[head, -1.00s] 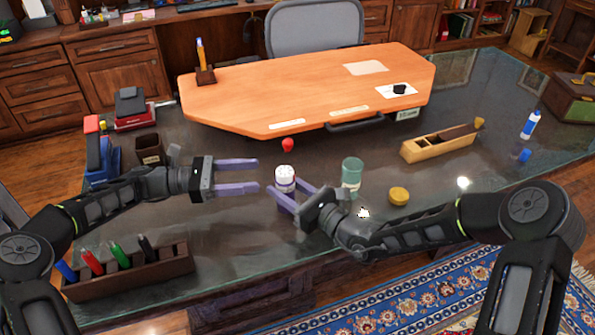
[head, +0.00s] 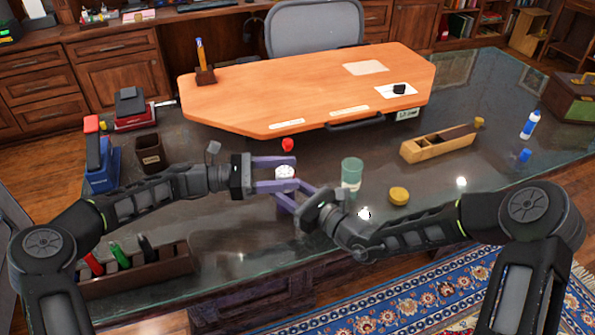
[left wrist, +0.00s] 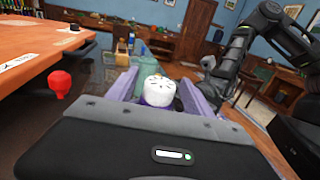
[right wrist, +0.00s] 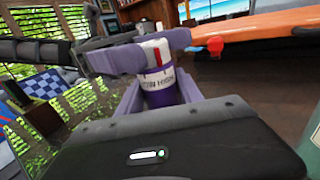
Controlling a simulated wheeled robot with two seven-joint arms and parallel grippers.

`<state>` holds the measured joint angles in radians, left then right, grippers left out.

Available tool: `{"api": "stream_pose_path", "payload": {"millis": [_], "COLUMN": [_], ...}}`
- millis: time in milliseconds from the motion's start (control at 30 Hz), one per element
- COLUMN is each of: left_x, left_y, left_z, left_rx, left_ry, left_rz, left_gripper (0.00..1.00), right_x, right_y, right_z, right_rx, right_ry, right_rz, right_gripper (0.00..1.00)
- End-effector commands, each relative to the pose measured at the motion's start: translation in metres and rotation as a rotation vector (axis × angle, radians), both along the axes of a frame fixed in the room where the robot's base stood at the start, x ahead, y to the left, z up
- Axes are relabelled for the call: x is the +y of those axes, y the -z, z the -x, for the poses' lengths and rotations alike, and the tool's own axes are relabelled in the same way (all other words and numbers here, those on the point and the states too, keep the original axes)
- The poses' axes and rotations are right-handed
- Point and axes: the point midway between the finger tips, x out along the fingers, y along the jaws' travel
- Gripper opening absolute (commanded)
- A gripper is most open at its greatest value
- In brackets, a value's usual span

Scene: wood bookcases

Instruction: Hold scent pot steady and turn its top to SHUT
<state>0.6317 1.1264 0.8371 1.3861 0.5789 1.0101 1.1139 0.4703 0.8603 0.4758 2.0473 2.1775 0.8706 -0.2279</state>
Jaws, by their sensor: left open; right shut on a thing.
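The scent pot stands upright on the glass desk, its white top (head: 285,172) with dark holes showing in the head view. In the right wrist view its purple body (right wrist: 160,88) has a white label band, and a red mark shows on the white top. My right gripper (head: 289,193) is shut on the body, low down. My left gripper (head: 294,172) is open, its fingers on either side of the top; the white top also shows between them in the left wrist view (left wrist: 158,91). Most of the body is hidden in the head view.
A pen tray (head: 140,270) is at front left.

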Motion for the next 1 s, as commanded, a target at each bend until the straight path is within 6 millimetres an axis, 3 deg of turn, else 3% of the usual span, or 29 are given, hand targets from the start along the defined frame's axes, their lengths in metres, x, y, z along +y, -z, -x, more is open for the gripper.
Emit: {"api": "stream_pose_path", "payload": {"millis": [200, 533, 1000], "left_x": [-0.026, -0.030, -0.029], "left_y": [0.000, 0.000, 0.000], "left_z": [-0.001, -0.002, -0.002], "left_rx": [0.000, 0.000, 0.000], "left_ry": [0.001, 0.000, 0.000], "left_rz": [0.000, -0.001, -0.001], "left_gripper": [0.60, 0.60, 0.22], "right_x": [0.000, 0.000, 0.000], "right_y": [0.000, 0.000, 0.000], "right_z": [0.000, 0.000, 0.000], "right_rx": [0.000, 0.000, 0.000], "right_ry": [0.000, 0.000, 0.000], "right_rz": [0.000, 0.000, 0.000], "right_gripper": [0.00, 0.00, 0.00]}}
